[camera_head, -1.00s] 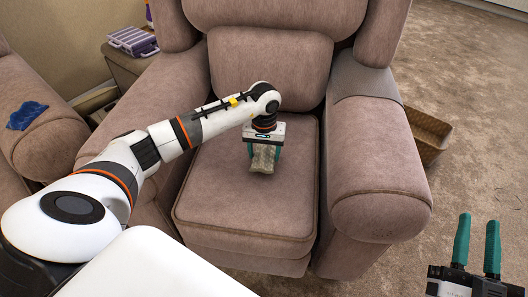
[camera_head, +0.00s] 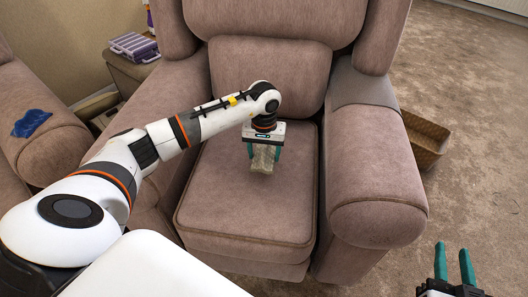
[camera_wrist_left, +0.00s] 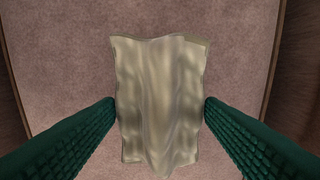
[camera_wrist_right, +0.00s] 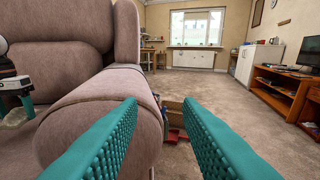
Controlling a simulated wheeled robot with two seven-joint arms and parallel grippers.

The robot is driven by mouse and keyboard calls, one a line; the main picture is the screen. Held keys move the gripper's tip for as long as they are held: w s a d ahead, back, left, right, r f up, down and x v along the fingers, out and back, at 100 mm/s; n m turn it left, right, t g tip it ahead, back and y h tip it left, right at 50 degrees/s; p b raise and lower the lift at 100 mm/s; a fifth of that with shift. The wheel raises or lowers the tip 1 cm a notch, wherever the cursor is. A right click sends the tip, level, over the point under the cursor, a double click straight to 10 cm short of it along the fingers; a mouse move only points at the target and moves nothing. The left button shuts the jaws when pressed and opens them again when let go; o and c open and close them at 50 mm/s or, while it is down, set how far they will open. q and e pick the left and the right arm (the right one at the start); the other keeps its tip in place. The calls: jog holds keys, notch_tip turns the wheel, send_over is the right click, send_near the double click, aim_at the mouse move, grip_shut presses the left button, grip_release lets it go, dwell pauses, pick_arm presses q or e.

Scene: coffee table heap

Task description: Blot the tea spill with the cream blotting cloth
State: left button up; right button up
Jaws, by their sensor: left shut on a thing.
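The cream cloth (camera_head: 263,159) is crumpled and pale, on or just above the seat cushion of the brown armchair. My left gripper (camera_head: 263,152) is shut on it, a teal finger at each side. In the left wrist view the cloth (camera_wrist_left: 160,105) hangs between both fingers, with the cushion behind it. I cannot tell whether the cloth touches the cushion. No tea spill shows; the cloth and gripper hide part of the seat. My right gripper (camera_head: 454,262) is open and empty, right of the armchair; its spread fingers also show in the right wrist view (camera_wrist_right: 161,110).
The armchair's right armrest (camera_head: 375,185) stands between my two grippers. A blue item (camera_head: 31,123) lies on another seat's armrest at left. A purple case (camera_head: 133,46) sits on a side table. A wicker box (camera_head: 425,138) stands right of the armchair. Carpet at right is clear.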

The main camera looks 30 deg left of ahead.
pick_arm(q)
jog(key=shift+r+p, duration=0.4)
jog(key=shift+r, duration=0.65)
pick_arm(e)
jog(key=shift+s+d+f+g+h, duration=0.15)
jog(key=shift+s+d+f+g, duration=0.15)
jog(key=shift+f+g, duration=0.4)
jog(key=shift+s+d+f+g+h, duration=0.2)
jog(key=shift+s+f+g, duration=0.25)
jog(key=shift+f, duration=0.45)
jog(key=shift+s+d+f+g+h, duration=0.15)
jog(key=shift+s+d+f+g, duration=0.1)
jog(key=shift+f+g, duration=0.5)
